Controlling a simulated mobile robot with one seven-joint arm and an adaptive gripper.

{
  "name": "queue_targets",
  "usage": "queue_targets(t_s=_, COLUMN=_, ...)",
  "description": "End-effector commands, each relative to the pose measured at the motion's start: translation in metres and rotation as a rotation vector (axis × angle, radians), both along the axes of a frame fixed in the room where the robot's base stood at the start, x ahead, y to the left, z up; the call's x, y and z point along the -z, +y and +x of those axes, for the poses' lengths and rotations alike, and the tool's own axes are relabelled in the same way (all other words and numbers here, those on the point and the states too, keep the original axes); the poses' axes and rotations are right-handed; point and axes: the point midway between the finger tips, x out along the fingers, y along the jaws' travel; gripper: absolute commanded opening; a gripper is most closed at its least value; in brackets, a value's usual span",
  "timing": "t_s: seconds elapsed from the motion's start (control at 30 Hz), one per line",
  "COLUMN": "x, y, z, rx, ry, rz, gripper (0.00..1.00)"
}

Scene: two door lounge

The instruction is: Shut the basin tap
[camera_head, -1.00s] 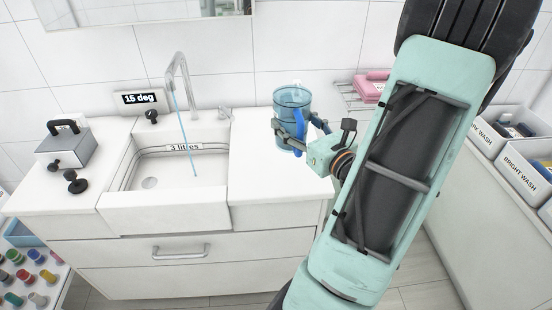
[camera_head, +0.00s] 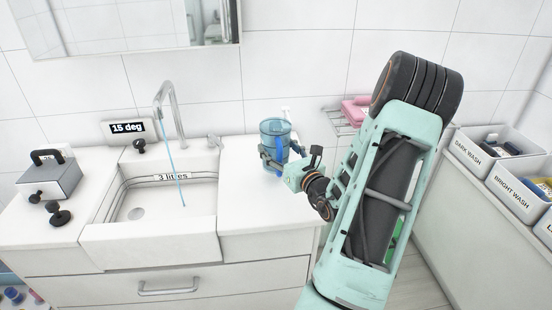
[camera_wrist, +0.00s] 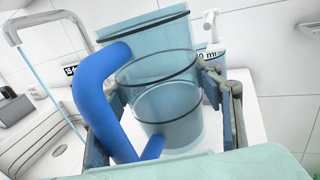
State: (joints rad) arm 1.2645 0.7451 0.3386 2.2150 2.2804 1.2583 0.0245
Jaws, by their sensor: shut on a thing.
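The basin tap (camera_head: 167,105) is a tall bent chrome spout behind the white basin (camera_head: 150,243). A thin blue stream of water (camera_head: 176,165) runs from it into the basin. My gripper (camera_head: 283,158) is at the right-hand counter, away from the tap, shut on a clear blue jug (camera_head: 275,133). In the wrist view the jug (camera_wrist: 165,70), with its thick blue handle (camera_wrist: 95,85), stands upright between the fingers. The tap spout (camera_wrist: 40,20) shows at upper left there. I cannot tell whether the jug touches the counter.
A "15 deg" display (camera_head: 127,128) and black knob (camera_head: 139,145) are behind the basin. A grey box (camera_head: 48,177) and another black knob (camera_head: 59,213) are at left. A white pump bottle (camera_wrist: 212,50) stands behind the jug. Wash bins (camera_head: 490,150) are at right.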

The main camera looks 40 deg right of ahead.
Motion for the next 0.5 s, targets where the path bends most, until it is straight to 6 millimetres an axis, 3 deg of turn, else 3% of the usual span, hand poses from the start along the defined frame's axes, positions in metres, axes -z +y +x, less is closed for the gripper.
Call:
queue_targets(t_s=0.2, x=0.013, y=-0.002, z=0.010, rx=-0.001, ry=-0.001, rz=0.002, gripper=0.26)
queue_targets(t_s=0.5, x=0.041, y=-0.003, z=0.009, rx=0.000, ry=-0.003, rz=-0.002, gripper=0.26)
